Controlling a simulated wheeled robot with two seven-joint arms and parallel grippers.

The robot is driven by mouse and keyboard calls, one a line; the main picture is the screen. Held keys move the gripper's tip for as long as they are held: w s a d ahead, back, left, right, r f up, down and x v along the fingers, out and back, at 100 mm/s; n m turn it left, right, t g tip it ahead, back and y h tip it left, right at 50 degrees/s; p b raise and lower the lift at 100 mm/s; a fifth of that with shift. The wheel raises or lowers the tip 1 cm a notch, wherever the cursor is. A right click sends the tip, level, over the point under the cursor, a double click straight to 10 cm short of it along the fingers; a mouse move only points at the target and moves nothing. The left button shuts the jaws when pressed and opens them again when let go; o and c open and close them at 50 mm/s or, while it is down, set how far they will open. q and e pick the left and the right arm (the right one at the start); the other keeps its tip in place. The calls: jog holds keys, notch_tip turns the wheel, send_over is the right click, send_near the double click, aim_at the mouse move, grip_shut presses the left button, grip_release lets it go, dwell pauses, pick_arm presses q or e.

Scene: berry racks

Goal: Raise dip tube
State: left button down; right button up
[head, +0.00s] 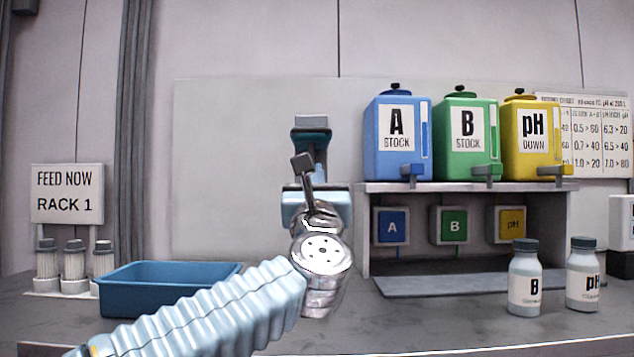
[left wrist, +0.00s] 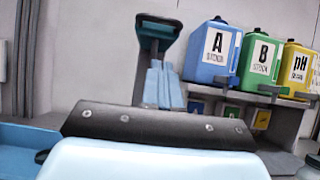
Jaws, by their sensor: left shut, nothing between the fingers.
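My left gripper (head: 311,132) is raised in the middle of the head view, in front of the pale back panel. Its fingers are shut and hold nothing. In the left wrist view its teal and grey fingertips (left wrist: 158,36) point up, clear of the containers. I cannot make out a dip tube in either view. The blue A stock container (head: 397,150), green B stock container (head: 468,148) and yellow pH down container (head: 532,150) stand on the shelf, right of the gripper, with dark caps on. My right gripper is not in view.
The shelf unit (head: 462,187) has A, B and pH plates below. White bottles marked B (head: 525,290) and pH (head: 582,290) stand at the right front. A blue bin (head: 165,292) and several white ribbed cartridges (head: 74,264) are at the left, below the Rack 1 sign (head: 67,193).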

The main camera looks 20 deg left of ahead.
pick_arm(q)
jog(key=shift+b+v, duration=0.55)
jog(key=shift+v, duration=1.85)
jog(key=shift+d, duration=0.1)
